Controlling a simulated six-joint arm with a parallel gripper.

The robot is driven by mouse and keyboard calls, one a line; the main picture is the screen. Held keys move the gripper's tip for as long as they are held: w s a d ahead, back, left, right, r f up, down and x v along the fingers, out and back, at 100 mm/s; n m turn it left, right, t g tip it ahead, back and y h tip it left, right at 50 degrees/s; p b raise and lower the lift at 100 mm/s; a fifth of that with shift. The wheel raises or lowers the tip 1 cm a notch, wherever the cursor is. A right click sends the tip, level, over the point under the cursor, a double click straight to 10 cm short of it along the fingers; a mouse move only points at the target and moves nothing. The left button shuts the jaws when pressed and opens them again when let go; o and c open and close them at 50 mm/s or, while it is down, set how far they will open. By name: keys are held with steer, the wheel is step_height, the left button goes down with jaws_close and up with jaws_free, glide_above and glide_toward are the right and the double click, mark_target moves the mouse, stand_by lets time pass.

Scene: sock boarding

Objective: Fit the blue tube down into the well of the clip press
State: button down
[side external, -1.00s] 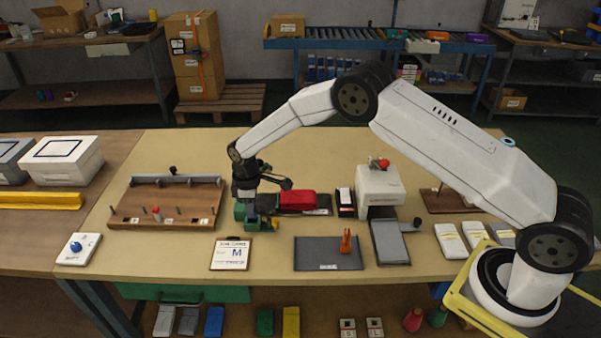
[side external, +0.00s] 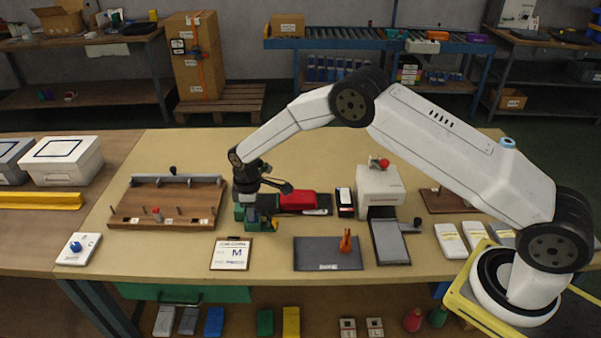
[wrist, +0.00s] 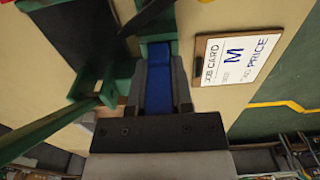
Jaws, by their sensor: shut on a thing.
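My gripper (wrist: 160,92) is shut on the blue tube (wrist: 158,88), which lies between its two grey fingers in the wrist view. The tube's far end meets the green clip press (wrist: 153,26); I cannot tell how deep it sits, as the well is hidden. In the side view, my gripper (side external: 251,207) points down over the green press (side external: 240,212), low above the table. The tube is hard to make out there, hidden among the fingers and the press.
The job card (side external: 231,254) marked M lies just in front of the press. A red block (side external: 297,201) is close to its right. A wooden board with pegs (side external: 135,210) stands to the left. A dark mat (side external: 328,254) lies at the front right.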

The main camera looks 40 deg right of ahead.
steer(key=shift+f, duration=0.7)
steer(key=shift+c, duration=2.2)
jaws_free()
steer(key=shift+r, duration=0.1)
steer(key=shift+r, duration=3.8)
steer(key=shift+r, duration=0.1)
